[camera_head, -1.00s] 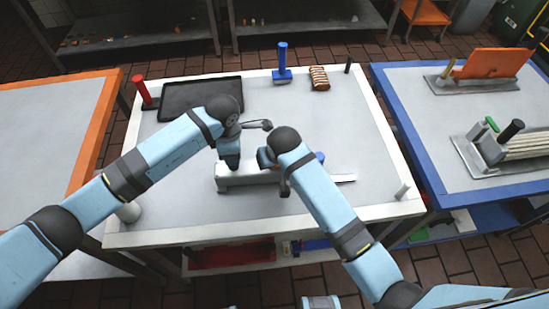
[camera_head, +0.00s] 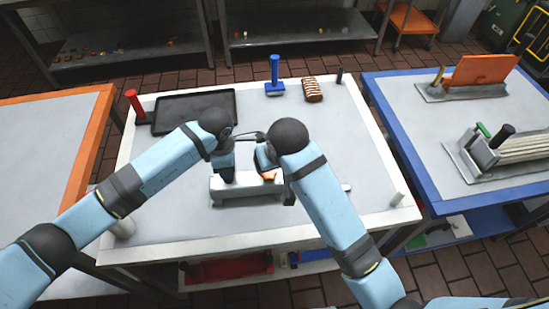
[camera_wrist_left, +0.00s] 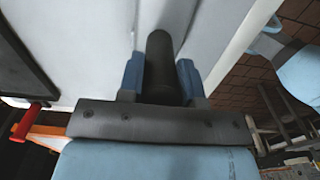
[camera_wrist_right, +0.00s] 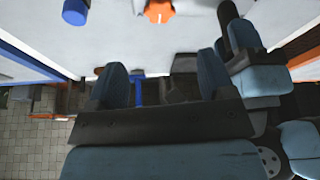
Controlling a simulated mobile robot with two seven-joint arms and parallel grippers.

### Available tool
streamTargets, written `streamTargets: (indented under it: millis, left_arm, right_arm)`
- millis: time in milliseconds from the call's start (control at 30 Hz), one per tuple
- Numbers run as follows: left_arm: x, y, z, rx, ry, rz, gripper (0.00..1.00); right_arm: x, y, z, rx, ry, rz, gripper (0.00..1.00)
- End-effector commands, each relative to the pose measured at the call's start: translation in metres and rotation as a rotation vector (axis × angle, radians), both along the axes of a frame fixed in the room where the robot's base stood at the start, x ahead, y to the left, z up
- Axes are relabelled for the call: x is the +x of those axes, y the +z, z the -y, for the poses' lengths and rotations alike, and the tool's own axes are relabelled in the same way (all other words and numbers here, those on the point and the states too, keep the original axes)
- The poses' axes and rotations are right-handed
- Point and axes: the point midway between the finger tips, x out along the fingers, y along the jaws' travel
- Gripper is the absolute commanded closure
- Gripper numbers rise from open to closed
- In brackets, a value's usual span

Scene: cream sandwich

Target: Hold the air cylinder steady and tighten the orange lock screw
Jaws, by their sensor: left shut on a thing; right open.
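A pale grey unit (camera_head: 240,190) lies on the white table, with a dark upright cylinder, apparently the air cylinder (camera_wrist_left: 160,60), at its left end. My left gripper (camera_head: 226,174) is shut around this dark cylinder; the left wrist view shows it between the blue fingers. The orange lock screw (camera_head: 268,176) is on the unit to the right of it, and shows clearly in the right wrist view (camera_wrist_right: 159,11). My right gripper (camera_head: 266,160) is open and empty, apart from the screw. The right arm hides the unit's right part.
A black tray (camera_head: 193,112), a red-handled tool (camera_head: 134,104), a blue-handled tool (camera_head: 274,80) and a striped bar (camera_head: 312,90) are at the back of the table. A blue round part (camera_wrist_right: 75,12) is near the screw. The table's right side is mostly clear.

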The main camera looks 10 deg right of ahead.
Motion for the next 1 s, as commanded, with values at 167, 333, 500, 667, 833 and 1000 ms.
streamTargets:
  millis: [167,333,500,667,833,1000]
  left_arm:
    - [0.0,0.0,0.0,0.001,0.0,0.0,0.47]
    - [0.0,0.0,0.0,0.0,0.0,0.0,0.34]
    - [0.0,0.001,0.0,0.0,0.0,0.0,0.34]
    - [0.001,0.01,0.0,0.0,0.0,0.001,0.34]
    - [0.0,0.028,0.0,-0.001,0.0,0.001,0.34]
    - [0.0,0.044,0.0,0.0,-0.001,0.002,0.34]
  right_arm:
    - [0.0,0.0,0.0,0.0,0.0,0.0,0.25]
    - [0.0,0.0,0.0,0.0,0.0,0.0,0.25]
    - [0.0,0.0,0.0,0.0,0.0,0.0,0.25]
    - [0.0,0.006,0.0,0.0,0.0,0.0,0.25]
    - [0.0,0.016,0.0,0.0,0.0,0.0,0.25]
    - [0.0,0.025,0.0,0.0,0.0,0.0,0.25]
